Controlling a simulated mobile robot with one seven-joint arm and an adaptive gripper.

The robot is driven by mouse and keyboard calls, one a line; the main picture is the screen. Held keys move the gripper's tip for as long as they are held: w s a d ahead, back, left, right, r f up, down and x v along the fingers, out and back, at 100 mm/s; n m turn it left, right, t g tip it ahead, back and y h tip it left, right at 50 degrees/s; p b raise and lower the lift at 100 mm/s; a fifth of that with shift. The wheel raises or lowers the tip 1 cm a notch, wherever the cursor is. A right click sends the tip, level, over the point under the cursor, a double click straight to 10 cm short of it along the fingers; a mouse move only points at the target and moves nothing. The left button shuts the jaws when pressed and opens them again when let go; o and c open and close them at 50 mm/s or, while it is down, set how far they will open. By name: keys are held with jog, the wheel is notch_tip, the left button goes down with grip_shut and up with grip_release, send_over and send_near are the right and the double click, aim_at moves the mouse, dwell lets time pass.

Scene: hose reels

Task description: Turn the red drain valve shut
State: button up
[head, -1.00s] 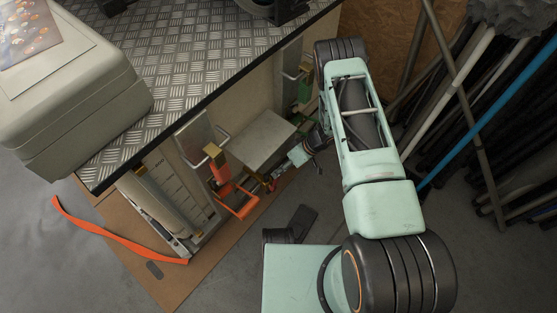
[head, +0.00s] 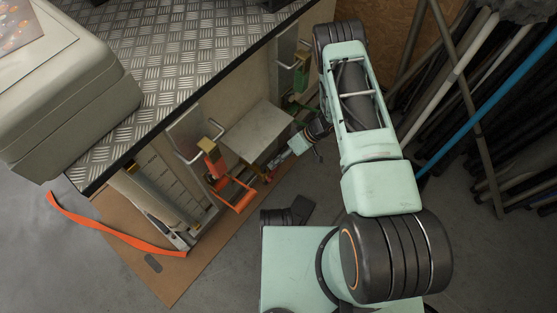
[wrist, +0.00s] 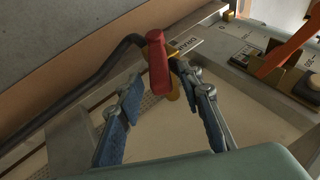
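The red drain valve handle (wrist: 157,62) shows in the wrist view as a short upright lever on a brass fitting. In the head view my gripper (head: 286,158) is low beside the bench, and the valve there is too small and covered to make out clearly.
A black hose (wrist: 88,82) runs left from the valve. Orange-handled parts (head: 236,196) stand left of my gripper. A grey panel (head: 257,131) lies just above it under the metal-topped bench (head: 160,75). Poles and pipes (head: 480,110) lean at the right.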

jog(key=v, duration=1.2)
